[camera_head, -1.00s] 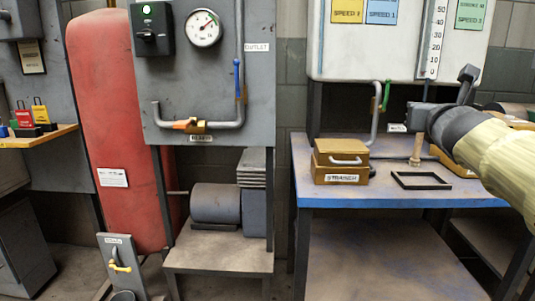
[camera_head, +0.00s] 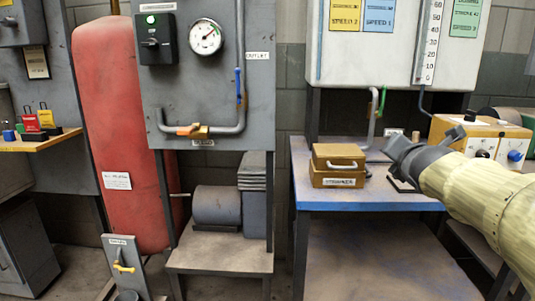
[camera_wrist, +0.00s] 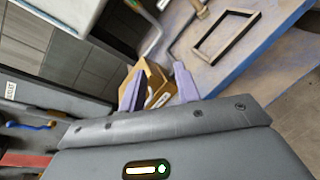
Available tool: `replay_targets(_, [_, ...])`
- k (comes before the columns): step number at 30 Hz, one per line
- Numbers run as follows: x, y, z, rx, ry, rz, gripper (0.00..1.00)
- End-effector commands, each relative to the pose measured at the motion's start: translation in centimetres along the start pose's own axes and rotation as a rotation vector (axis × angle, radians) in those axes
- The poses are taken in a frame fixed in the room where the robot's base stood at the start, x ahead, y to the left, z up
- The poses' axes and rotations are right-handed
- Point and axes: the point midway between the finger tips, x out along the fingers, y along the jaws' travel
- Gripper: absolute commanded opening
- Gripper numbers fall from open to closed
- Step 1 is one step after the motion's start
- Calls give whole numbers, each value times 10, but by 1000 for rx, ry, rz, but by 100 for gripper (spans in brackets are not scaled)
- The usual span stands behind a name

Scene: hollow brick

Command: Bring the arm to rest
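My gripper (camera_head: 396,158) is at the right in the head view, over the right part of the blue-edged table (camera_head: 372,205). In the wrist view my gripper (camera_wrist: 158,68) has its two fingers apart, with nothing held between them. The brown box labelled as a strainer (camera_head: 338,165) stands on the table, left of my gripper. It also shows beyond the fingers in the wrist view (camera_wrist: 157,74). My forearm crosses the right side of the head view and hides part of the table.
A dark square frame (camera_wrist: 224,35) lies on the table. An orange box with knobs (camera_head: 470,133) stands behind my arm. A white tank (camera_head: 375,45) hangs above the table. A grey panel with a gauge (camera_head: 206,37) and a red tank (camera_head: 112,130) are at left.

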Motion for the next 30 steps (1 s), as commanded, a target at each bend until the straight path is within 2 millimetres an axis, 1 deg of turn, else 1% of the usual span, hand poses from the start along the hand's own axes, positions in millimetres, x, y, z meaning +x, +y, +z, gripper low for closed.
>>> replay_targets(2, [0,-4,-18,134,49,-38,32])
replay_targets(8, [-6,-23,-86,588,175,-205,32])
replay_targets(9, [-9,-27,-101,679,194,-249,32])
replay_targets(11, [-15,-34,-122,812,216,-318,32])
replay_targets(12, [-20,-38,-136,901,227,-368,32])
replay_targets(14, [-28,-45,-155,1031,236,-447,32])
replay_targets(15, [-35,-49,-169,1116,238,-503,32])
replay_targets(17, [-46,-56,-188,1242,233,-591,32])
replay_targets(18, [-54,-61,-201,1323,224,-653,32])
replay_targets(21, [-76,-72,-230,1517,181,-814,32])
replay_targets(24, [-101,-83,-256,1689,110,-973,32])
replay_targets(30, [-148,-100,-294,1940,-78,-1246,32])
